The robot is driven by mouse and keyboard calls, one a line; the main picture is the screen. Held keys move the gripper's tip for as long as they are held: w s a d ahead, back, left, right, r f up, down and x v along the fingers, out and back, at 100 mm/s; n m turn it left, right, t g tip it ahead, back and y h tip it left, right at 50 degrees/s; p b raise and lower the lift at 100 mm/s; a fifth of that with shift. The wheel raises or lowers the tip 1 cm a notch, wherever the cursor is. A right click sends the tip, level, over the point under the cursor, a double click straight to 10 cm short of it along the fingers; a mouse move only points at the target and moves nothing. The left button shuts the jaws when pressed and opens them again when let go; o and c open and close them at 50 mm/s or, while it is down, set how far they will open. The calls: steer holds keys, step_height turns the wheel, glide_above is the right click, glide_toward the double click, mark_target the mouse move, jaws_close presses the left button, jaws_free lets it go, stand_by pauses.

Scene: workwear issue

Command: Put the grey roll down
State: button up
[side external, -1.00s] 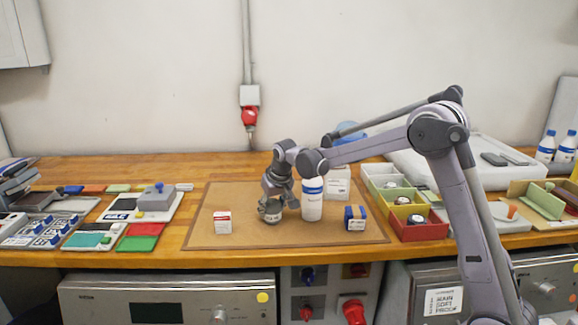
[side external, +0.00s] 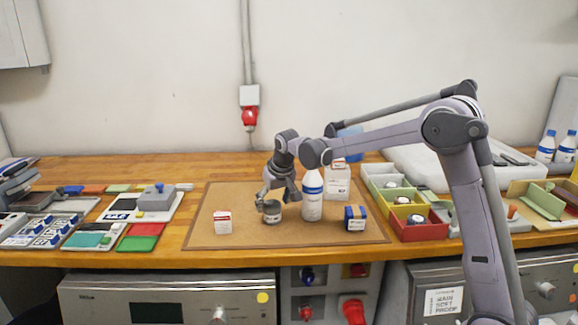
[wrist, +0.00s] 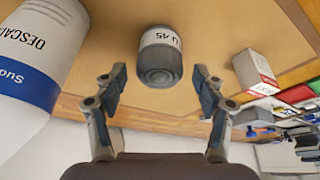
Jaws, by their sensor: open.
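The grey roll (side external: 271,214), a short dark grey cylinder with a white label band, stands on the brown mat (side external: 215,238). My gripper (side external: 279,197) is open just above and beside it, with its fingers spread. In the wrist view the grey roll (wrist: 160,66) lies beyond the gap between the fingertips of my open gripper (wrist: 159,78). Nothing is held between the fingers, and I see a gap on both sides of the roll in that view.
A small white-and-red box (side external: 222,223) is to the left, a blue box (side external: 355,218) to the right. A larger white box (side external: 337,183) stands behind. The mat's front is clear.

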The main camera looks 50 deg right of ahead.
steer(key=v, duration=0.9)
steer(key=s+a+f+n+t, duration=0.1)
steer(key=s+a, duration=0.3)
steer(key=s, duration=0.8)
steer(key=s+a+f+n+t+y, duration=0.1)
steer(key=s+a+f, duration=0.3)
steer(key=s, duration=0.9)
steer(key=shift+a+f+n+t+y, duration=0.25)
steer(key=shift+a+n+t, duration=0.25)
steer(key=shift+a+n, duration=0.3)
